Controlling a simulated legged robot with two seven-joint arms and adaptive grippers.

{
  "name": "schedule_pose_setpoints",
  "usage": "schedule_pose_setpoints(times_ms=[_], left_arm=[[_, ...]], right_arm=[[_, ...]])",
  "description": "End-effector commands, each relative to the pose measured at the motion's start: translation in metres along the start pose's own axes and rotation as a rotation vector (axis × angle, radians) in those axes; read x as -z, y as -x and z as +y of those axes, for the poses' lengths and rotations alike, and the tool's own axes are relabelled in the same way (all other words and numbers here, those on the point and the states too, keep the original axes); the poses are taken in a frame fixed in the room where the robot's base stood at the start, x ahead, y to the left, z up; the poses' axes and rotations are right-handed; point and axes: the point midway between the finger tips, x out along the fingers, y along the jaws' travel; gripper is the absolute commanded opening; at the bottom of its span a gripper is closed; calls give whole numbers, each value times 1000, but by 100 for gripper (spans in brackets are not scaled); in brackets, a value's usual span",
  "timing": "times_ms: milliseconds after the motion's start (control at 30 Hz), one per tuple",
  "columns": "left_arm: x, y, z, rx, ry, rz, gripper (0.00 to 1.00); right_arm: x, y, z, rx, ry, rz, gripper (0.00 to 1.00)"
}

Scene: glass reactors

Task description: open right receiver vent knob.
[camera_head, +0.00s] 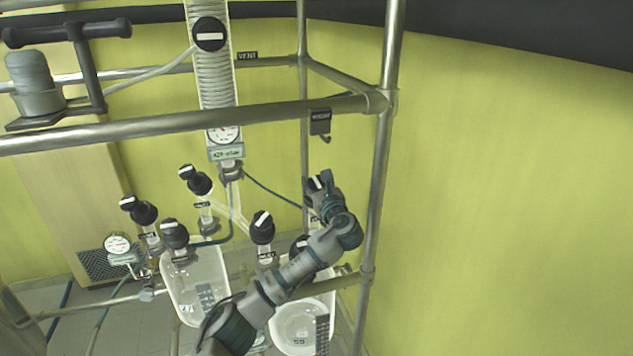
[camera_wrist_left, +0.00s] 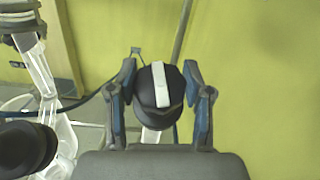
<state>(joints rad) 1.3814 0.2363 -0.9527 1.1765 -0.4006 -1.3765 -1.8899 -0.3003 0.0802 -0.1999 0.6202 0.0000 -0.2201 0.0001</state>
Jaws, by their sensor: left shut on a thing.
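A black knob with a white stripe (camera_wrist_left: 158,88) sits between the two fingers of my left gripper (camera_wrist_left: 162,80) in the left wrist view, with the fingers against its sides. The stripe runs nearly upright in that view. In the head view my left gripper (camera_head: 322,190) is around this knob, above the right glass receiver (camera_head: 300,322). My forearm hides part of that receiver and its fittings. The label below the knob is only partly visible. My right gripper is not in view.
Other black knobs stand close by: one (camera_head: 262,226) left of the gripper, and several on the left receiver (camera_head: 195,285). A steel frame post (camera_head: 375,190) rises just right of the gripper. A horizontal rail (camera_head: 190,122) crosses above. Blue tubing (camera_head: 270,188) runs near the gripper.

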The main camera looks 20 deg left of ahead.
Motion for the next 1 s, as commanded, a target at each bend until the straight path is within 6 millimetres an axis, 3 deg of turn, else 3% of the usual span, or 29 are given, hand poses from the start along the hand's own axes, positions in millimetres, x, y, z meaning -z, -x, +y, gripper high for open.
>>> schedule_pose_setpoints(times_ms=[400,900,933,1000], left_arm=[[0,0,-1,-144,70,1,15],[0,0,-1,-158,79,1,15],[0,0,-1,-158,79,1,55],[0,0,-1,-158,79,1,73]], right_arm=[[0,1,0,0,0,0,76],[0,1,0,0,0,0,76],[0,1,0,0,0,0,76],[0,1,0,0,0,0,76]])
